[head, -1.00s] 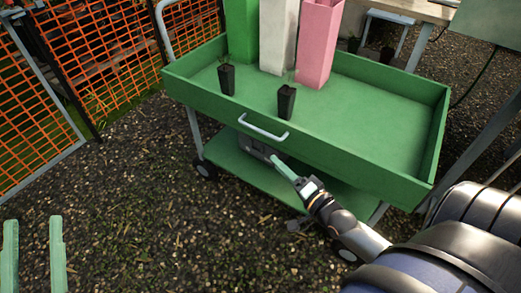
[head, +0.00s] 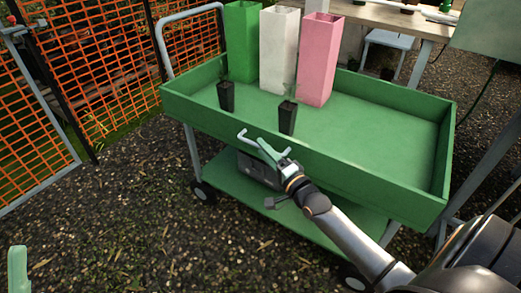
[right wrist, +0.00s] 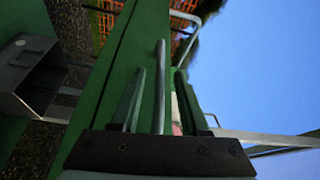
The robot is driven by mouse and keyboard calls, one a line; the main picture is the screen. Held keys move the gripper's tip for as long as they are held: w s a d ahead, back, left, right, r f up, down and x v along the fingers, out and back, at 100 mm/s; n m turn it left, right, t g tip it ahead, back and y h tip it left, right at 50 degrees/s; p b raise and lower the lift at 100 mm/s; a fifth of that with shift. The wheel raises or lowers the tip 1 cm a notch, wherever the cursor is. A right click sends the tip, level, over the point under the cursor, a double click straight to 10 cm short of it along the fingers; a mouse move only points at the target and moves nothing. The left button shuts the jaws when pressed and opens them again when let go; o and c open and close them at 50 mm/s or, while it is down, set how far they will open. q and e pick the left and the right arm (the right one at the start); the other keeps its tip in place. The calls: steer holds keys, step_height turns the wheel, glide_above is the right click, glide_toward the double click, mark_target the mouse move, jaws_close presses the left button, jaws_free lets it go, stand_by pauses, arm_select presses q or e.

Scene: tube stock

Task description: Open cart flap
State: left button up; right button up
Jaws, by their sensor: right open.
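The green cart (head: 400,135) stands ahead with its front flap (head: 350,170) upright along the near side. A pale bar handle (head: 243,136) is on the flap's outer face, left of its middle. My right gripper (head: 268,148) is at the handle and hides its right part. In the right wrist view, the grey handle bar (right wrist: 160,80) lies between the two open green fingers (right wrist: 160,105), with gaps visible on both sides. Of my left gripper, only one pale green finger (head: 17,270) shows at the bottom left corner.
Small black plant pots (head: 226,97) (head: 287,117) stand in the tray close behind the flap. Behind them are green (head: 243,45), white (head: 279,55) and pink (head: 314,60) tall bins. A dark grey box (head: 258,168) sits on the lower shelf. Orange mesh fencing (head: 110,70) is at left.

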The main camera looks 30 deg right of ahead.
steer(key=shift+w, duration=1.1)
steer(key=shift+c, duration=0.3)
jaws_close()
stand_by(0.4)
